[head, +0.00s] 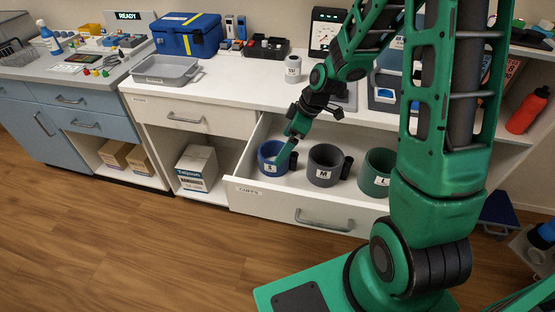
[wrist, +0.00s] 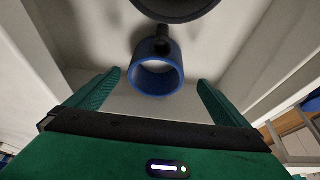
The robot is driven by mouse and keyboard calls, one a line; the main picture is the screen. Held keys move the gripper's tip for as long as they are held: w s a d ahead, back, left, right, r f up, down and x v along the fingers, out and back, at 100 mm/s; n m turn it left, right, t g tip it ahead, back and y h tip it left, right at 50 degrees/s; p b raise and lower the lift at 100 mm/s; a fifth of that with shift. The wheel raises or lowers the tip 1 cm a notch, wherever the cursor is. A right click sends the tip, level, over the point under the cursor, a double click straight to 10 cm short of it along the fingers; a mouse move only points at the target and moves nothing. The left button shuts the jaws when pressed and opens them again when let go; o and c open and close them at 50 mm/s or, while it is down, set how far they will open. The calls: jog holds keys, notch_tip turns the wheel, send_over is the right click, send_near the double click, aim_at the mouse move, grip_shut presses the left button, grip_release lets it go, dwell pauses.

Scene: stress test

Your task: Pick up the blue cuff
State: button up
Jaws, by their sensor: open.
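The blue cuff (head: 267,161), a short ring with a white label, stands in the open drawer (head: 290,200) at its left end. My gripper (head: 290,149) reaches down into the drawer, right at the cuff's right side, and hides part of it. In the wrist view the blue cuff (wrist: 174,55) shows as an open ring with a dark part at its top. It lies ahead of and between my two open green fingers (wrist: 159,80), with a gap on each side. Nothing is held.
A dark grey cuff (head: 323,176) marked M and a green cuff (head: 375,187) marked L stand to the right in the same drawer. The drawer front and side walls surround them. The counter (head: 245,78) above carries a blue case (head: 187,36) and a grey tray (head: 163,72).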

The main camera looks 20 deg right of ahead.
jog(key=shift+x, duration=3.65)
jog(key=shift+w+d, duration=0.2)
jog(key=c, duration=1)
